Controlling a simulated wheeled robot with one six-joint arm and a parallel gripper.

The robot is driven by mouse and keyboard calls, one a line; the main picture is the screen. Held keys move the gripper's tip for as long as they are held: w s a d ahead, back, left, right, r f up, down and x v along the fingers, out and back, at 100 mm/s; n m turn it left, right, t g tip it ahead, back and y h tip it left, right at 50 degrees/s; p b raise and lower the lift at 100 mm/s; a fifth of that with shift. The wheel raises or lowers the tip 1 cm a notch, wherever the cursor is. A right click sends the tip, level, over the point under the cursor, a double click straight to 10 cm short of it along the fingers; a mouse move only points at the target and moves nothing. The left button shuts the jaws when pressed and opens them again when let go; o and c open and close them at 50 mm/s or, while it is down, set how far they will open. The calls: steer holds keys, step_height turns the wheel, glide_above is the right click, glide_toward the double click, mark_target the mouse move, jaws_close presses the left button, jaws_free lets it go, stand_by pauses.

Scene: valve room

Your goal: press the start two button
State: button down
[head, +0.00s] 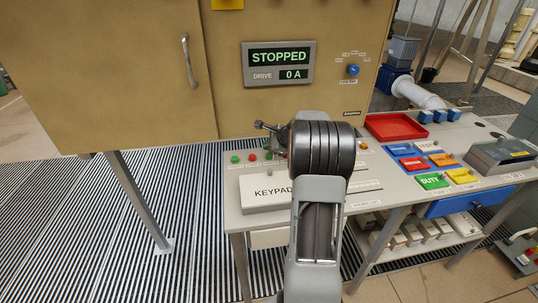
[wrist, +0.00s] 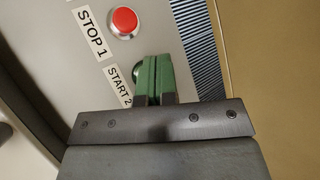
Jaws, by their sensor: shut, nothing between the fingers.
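The start two button, a green round button (wrist: 138,70), shows in the wrist view beside its "START 2" label (wrist: 118,86). My gripper (wrist: 155,60) has green fingers, shut together with nothing between them. The fingertips are over or right beside the button and hide much of it. I cannot tell whether they touch it.
A red button (wrist: 124,21) with a "STOP 1" label (wrist: 91,33) lies close by. A green button (head: 235,159) and a keypad box (head: 266,192) are on the bench. A display (head: 279,64) reads "STOPPED", "DRIVE 0 A". A red tray (head: 396,127) lies right.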

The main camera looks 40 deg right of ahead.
mark_target(269, 155)
steer(key=shift+f, duration=0.1)
stand_by(0.3)
steer(key=shift+f+b, duration=0.3)
steer(key=shift+b, duration=0.1)
steer(key=shift+f+b, duration=0.4)
steer(key=shift+f, duration=0.1)
stand_by(0.6)
steer(key=shift+r, duration=0.1)
stand_by(0.3)
steer(key=shift+r+p, duration=0.7)
steer(key=shift+r, duration=0.1)
steer(key=shift+r+p, duration=2.05)
steer(key=shift+r, duration=0.45)
